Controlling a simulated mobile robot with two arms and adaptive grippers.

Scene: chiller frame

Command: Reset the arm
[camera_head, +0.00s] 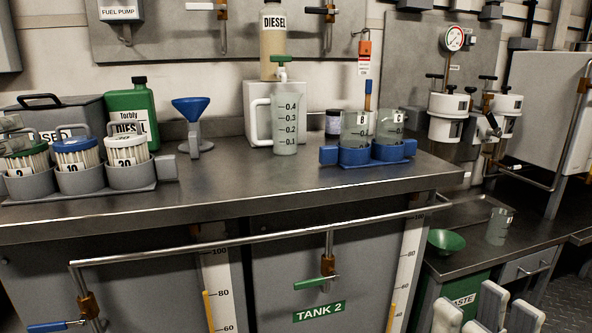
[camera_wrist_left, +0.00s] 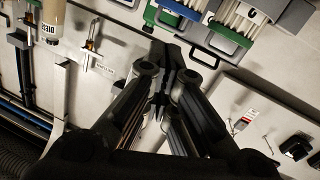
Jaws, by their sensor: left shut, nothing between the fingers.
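My left gripper (camera_wrist_left: 160,108) fills the middle of the left wrist view. Its dark fingers come together at the tips and are shut with nothing between them. Around it in that view are a pale wall, a filter with a blue handle (camera_wrist_left: 172,14) and one with a green handle at the top. In the head view I cannot make out the left gripper's fingers clearly. My right gripper does not show in either view.
The steel bench (camera_head: 250,185) holds filters in grey holders (camera_head: 62,182), a green bottle (camera_head: 130,115), a blue funnel (camera_head: 194,112), a measuring jug (camera_head: 285,125) and beakers in a blue holder (camera_head: 345,157). Its middle front is clear. A rail (camera_head: 200,247) runs along the front.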

